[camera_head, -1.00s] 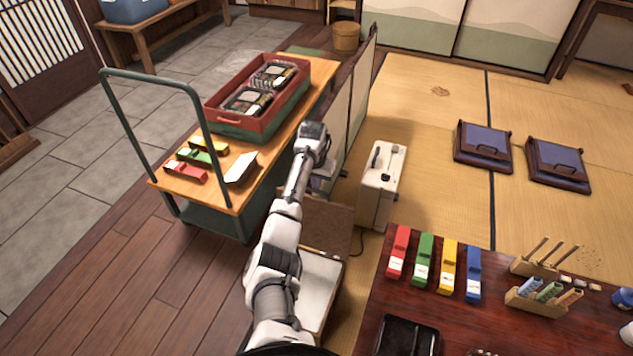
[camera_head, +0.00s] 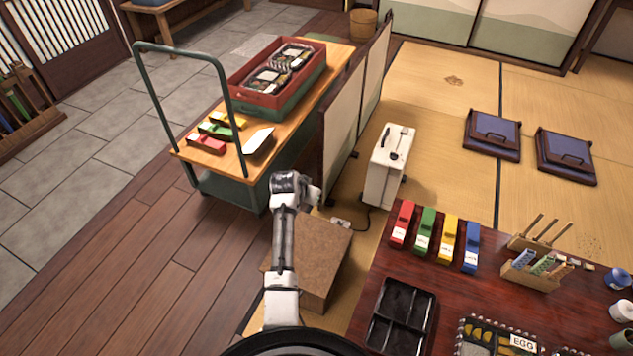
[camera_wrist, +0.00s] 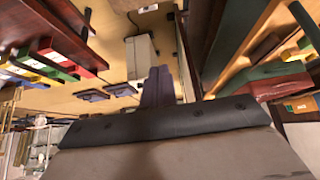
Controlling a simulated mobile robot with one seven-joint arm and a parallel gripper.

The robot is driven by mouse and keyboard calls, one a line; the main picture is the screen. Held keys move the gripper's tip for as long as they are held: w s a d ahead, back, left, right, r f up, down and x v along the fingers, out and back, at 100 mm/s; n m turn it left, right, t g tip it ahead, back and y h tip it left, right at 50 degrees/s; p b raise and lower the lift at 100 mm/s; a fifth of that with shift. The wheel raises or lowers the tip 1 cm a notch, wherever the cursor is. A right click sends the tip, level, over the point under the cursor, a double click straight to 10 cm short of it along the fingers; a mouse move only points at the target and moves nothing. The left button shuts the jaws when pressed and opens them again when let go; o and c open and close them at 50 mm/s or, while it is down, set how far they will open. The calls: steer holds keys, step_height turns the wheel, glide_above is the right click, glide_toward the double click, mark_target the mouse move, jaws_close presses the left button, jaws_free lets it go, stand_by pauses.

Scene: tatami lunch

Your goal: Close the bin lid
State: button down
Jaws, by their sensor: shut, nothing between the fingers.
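The bin (camera_head: 318,248) is a brown box on the floor beside the low dark table in the head view. Its brown lid (camera_head: 315,240) lies over the top, and no white inside shows. My arm hides the bin's left part, so I cannot tell whether the lid sits fully flush. My gripper (camera_head: 315,194) is above the bin's far side, apart from the lid as far as I can see. Its fingers (camera_wrist: 157,88) show together and empty in the wrist view. The bin is not clearly seen in the wrist view.
A wooden cart (camera_head: 222,166) with a green handle and a red crate (camera_head: 258,98) stands behind left. A folding screen (camera_head: 343,120) and a white case (camera_head: 385,175) stand beyond the bin. The dark table (camera_head: 460,290) is at right. Wooden floor at left is clear.

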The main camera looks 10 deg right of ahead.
steer(key=s+a+f+t+h+b, duration=0.1)
steer(key=s+a+f+b, duration=0.3)
steer(key=s+a+f, duration=0.3)
steer(key=s+f, duration=0.3)
steer(key=s, duration=0.1)
steer(key=shift+a+f+t, duration=0.2)
steer(key=shift+a+t, duration=0.05)
steer(key=shift+t, duration=0.05)
steer(key=s+a+r+p, duration=0.1)
steer(key=s+a+r, duration=0.1)
steer(key=s+a, duration=0.3)
steer(key=s, duration=0.2)
steer(key=shift+s+r, duration=0.3)
steer(key=shift+r, duration=0.05)
steer(key=shift+a, duration=0.1)
